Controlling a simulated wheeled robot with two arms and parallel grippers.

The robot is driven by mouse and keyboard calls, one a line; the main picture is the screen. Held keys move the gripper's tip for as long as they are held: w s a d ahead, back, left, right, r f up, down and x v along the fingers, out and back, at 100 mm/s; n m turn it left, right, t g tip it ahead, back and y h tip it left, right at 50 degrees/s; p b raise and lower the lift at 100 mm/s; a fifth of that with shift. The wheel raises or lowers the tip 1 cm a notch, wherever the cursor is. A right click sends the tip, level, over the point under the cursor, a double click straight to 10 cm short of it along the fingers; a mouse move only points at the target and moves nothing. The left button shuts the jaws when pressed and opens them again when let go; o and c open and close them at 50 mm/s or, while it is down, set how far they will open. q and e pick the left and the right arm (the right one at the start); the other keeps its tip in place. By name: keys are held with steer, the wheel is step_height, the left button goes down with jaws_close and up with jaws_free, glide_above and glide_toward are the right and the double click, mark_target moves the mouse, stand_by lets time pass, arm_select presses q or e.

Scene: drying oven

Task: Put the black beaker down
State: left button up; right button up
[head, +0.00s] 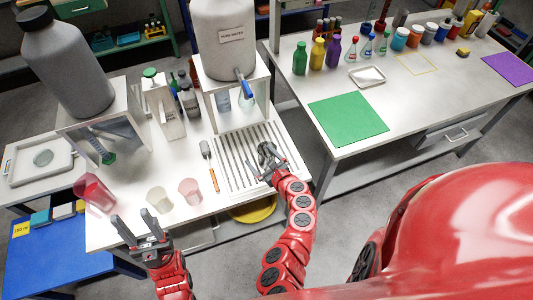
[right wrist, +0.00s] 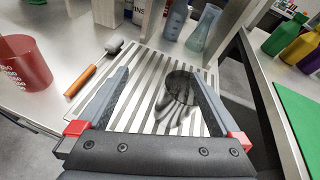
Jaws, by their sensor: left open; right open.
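The black beaker (right wrist: 182,86) stands on the slatted metal drainer (right wrist: 140,112) in the right wrist view. In the head view the beaker (head: 265,148) is small and partly hidden by my right gripper (head: 271,165) over the drainer (head: 232,172). My left gripper (head: 138,228) is open and empty at the front edge of the table, near the clear beaker (head: 159,199).
An orange-handled brush (right wrist: 88,78) lies left of the drainer. A red beaker (head: 93,193) and a pink beaker (head: 190,191) stand on the left table. A white stand (head: 238,115) with a large container rises behind the drainer. A green mat (head: 347,117) lies on the right table.

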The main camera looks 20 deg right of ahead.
steer(key=s+d+f+m+h, duration=0.1)
steer(key=s+d+m+h, duration=0.25)
steer(key=s, duration=0.45)
steer(key=p, duration=0.1)
glide_toward(264, 150)
steer(key=w, duration=0.2)
steer(key=w+f, duration=0.1)
steer(key=shift+w+d+m+y, duration=0.1)
steer(key=shift+w+m+y, duration=0.25)
steer(key=shift+w, duration=0.05)
steer(key=shift+w+f, duration=0.3)
steer(key=shift+w, duration=0.25)
steer(key=b+x, duration=0.1)
steer(key=x, duration=0.1)
steer(key=b+x, duration=0.1)
steer(key=x, duration=0.1)
steer(key=shift+d+f, duration=0.1)
steer(key=shift+f, duration=0.2)
steer(key=shift+w, duration=0.3)
steer(key=shift+r, duration=0.1)
